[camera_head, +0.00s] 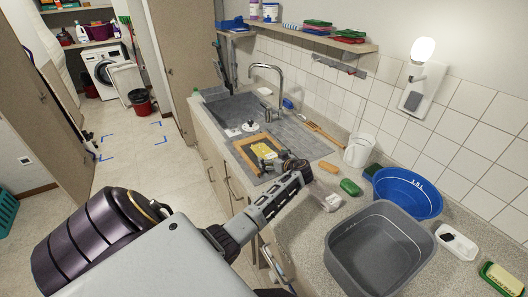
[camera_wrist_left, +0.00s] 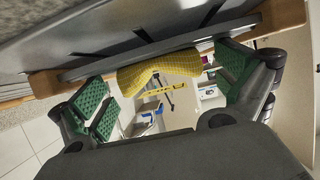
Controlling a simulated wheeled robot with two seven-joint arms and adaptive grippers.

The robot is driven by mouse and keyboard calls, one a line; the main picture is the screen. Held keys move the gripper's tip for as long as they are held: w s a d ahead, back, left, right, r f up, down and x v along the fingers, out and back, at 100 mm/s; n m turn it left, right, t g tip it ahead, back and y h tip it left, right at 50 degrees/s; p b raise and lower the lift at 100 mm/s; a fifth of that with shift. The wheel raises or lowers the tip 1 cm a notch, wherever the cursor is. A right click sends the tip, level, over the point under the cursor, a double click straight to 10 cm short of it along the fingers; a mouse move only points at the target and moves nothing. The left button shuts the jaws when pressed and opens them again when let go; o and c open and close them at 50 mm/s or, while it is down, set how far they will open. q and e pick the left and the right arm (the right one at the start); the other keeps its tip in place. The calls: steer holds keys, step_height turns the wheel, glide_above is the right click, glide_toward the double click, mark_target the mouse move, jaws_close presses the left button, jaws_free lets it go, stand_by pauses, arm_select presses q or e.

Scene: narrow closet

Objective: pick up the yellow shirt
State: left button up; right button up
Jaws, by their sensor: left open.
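The yellow shirt (camera_head: 264,151) is a small folded yellow cloth on a wooden-framed board (camera_head: 243,143) at the sink's near side. In the left wrist view the yellow cloth (camera_wrist_left: 160,68) hangs at the edge of a grey panel with wooden ends (camera_wrist_left: 120,45). My left gripper (camera_head: 286,163) is just right of the cloth in the head view. In the left wrist view its green-padded fingers (camera_wrist_left: 165,90) are wide apart, with the cloth between and beyond them, and nothing is held. Part of the cloth is hidden by the gripper. My right gripper is not in view.
The grey sink (camera_head: 235,108) and its tap (camera_head: 267,72) are behind the board. The floor at left is mostly clear.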

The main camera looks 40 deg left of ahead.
arm_select(q)
steer(key=shift+f, duration=0.1)
steer(key=shift+s+d, duration=0.1)
steer(key=shift+s, duration=0.05)
steer(key=c, duration=1.3)
steer(key=shift+r, duration=0.5)
step_height(320, 180, up, 9)
steer(key=shift+r+b, duration=0.1)
steer(key=shift+b, duration=0.75)
